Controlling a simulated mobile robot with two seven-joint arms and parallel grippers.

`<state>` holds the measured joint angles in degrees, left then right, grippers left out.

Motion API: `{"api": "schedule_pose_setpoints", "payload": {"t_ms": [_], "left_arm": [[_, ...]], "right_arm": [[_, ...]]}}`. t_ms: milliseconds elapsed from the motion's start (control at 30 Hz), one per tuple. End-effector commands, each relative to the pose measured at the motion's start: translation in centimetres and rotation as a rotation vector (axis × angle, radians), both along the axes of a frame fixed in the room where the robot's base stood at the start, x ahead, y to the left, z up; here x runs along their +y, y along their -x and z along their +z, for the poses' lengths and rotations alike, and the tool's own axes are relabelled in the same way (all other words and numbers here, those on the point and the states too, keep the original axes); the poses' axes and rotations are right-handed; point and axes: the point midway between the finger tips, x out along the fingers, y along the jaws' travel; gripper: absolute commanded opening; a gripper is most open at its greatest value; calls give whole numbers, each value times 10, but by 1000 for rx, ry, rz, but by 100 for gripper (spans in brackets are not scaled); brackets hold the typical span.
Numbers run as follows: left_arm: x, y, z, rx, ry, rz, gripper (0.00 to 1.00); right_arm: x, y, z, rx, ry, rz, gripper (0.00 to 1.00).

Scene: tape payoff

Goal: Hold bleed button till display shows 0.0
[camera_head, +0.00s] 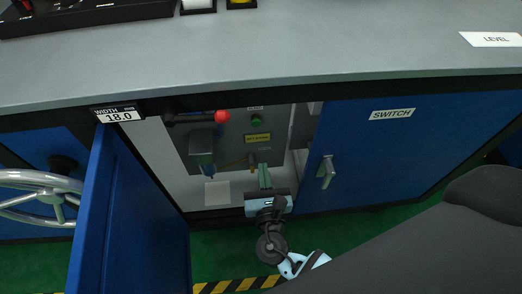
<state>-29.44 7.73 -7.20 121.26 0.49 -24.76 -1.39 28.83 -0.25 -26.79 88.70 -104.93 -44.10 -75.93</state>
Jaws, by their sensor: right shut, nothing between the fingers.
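Inside the open cabinet, a grey panel (230,137) carries a green round button (256,120) below a small label too small to read. Below the button is a small dark plate with yellow characters (258,137), which I cannot read. I cannot tell for sure that the green button is the bleed button. My right gripper (264,167) is shut and empty, with its fingers pointing into the cabinet opening. In the picture it is below the button and appears apart from it. My left gripper is not in view.
A red knob (221,116) sits on a dark lever at the panel's upper left. The open blue door (125,215) stands left; a closed blue door (395,150) labelled SWITCH is right. The grey desktop (300,45) overhangs above. A WIDTH readout (119,115) shows 18.0. A handwheel (38,198) is far left.

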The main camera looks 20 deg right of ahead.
Motion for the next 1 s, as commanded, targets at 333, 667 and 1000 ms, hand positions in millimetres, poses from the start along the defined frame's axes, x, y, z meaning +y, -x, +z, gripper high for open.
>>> {"api": "schedule_pose_setpoints", "payload": {"t_ms": [333, 667, 1000], "left_arm": [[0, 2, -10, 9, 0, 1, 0], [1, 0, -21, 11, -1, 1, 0], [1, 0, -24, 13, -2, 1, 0]], "right_arm": [[-16, -57, 0, -2, -1, -2, 0], [-32, -110, -1, -1, -3, -2, 0], [-37, -128, 0, 0, -2, -1, 0]]}}
